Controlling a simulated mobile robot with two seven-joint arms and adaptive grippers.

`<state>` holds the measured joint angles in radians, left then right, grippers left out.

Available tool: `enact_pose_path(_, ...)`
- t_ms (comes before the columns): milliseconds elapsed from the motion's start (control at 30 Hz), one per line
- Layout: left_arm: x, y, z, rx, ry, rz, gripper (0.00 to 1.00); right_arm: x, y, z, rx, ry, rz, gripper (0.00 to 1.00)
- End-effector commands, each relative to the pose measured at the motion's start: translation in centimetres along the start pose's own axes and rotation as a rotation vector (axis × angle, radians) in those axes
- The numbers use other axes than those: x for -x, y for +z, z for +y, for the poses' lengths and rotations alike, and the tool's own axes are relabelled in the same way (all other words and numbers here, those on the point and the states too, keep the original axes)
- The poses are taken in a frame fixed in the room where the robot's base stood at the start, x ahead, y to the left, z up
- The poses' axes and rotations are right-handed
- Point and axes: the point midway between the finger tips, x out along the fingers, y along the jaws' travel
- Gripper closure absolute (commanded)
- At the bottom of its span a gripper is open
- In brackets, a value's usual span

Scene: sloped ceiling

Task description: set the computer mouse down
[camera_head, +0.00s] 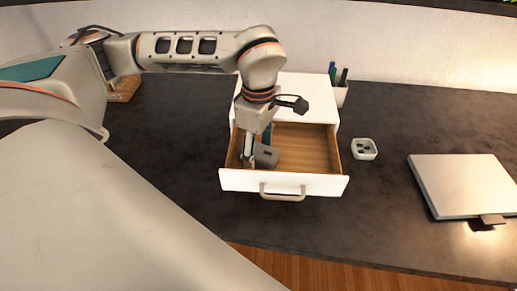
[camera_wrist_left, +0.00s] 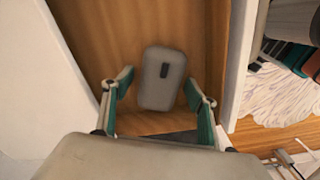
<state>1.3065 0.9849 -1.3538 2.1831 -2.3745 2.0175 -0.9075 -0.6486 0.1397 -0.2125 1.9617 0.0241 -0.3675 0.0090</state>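The grey computer mouse (camera_head: 266,156) lies on the wooden floor of the open drawer (camera_head: 305,150), in its left part. In the left wrist view the mouse (camera_wrist_left: 160,92) shows whole, with a dark wheel slot on top. My left gripper (camera_head: 258,148) reaches down into the drawer at the mouse. In the left wrist view the gripper (camera_wrist_left: 158,88) has its green-sided fingers spread, one on each side of the mouse, with gaps between them and it. My right gripper is not in view.
The white drawer unit (camera_head: 300,90) stands on a dark desk, its drawer pulled out toward me.

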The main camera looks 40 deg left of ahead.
Motion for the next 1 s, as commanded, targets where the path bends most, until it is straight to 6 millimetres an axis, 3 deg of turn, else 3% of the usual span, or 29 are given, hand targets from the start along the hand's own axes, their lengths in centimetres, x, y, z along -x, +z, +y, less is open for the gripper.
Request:
enact_pose_path(367, 1.1, 0.0, 0.1, 0.000, 0.003, -0.001, 0.42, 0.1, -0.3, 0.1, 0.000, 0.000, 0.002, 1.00)
enact_pose_path(800, 9.6, 0.0, 0.1, 0.001, 0.005, -0.001, 0.42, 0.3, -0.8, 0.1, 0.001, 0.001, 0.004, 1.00)
enact_pose_path(1000, 11.8, 0.0, 0.1, 0.000, 0.002, 0.000, 0.42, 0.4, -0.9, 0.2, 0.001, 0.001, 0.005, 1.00)
